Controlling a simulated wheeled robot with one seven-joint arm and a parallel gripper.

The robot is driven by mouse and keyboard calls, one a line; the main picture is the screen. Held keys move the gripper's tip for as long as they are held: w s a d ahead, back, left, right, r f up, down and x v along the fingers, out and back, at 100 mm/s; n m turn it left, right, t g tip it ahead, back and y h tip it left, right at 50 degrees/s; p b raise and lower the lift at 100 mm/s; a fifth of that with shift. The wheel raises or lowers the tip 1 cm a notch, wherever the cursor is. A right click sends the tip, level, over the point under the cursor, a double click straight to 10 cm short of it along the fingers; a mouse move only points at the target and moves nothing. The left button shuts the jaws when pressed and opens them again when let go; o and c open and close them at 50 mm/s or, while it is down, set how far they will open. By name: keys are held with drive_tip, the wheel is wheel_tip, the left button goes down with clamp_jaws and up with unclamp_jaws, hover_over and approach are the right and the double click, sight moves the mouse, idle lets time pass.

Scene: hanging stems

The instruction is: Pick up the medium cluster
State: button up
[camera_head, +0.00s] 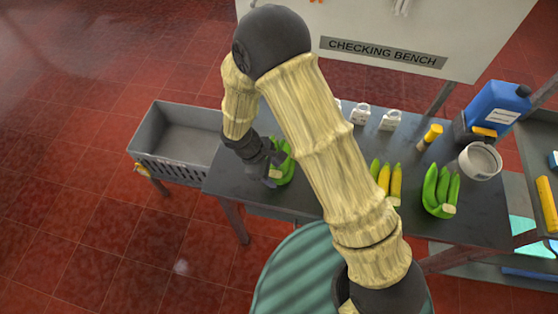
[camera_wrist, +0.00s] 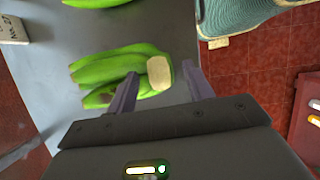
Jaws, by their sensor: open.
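A green banana cluster (camera_head: 288,166) lies at the left part of the bench, partly hidden by my gripper (camera_head: 268,172). In the wrist view this cluster (camera_wrist: 105,68) shows several green fingers and a pale cut crown. My gripper (camera_wrist: 160,72) is open there, its two jaws on either side of the crown end; whether they touch it I cannot tell. A yellow and green cluster (camera_head: 386,180) lies mid-bench, partly behind my arm. Another green cluster (camera_head: 440,190) lies at the right. Which one is the medium cluster is not marked.
The dark bench (camera_head: 330,190) has an empty grey crate (camera_head: 180,135) at its left end. A white bowl (camera_head: 480,161), blue jug (camera_head: 496,108) and yellow-capped item (camera_head: 430,136) stand at the right. White tags (camera_head: 390,119) stand along the back.

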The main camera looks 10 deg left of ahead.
idle(0.5)
clamp_jaws()
wheel_tip(320, 180, up, 10)
drive_tip(key=b, duration=0.2)
idle(0.6)
drive_tip(key=shift+w, duration=0.1)
idle(0.4)
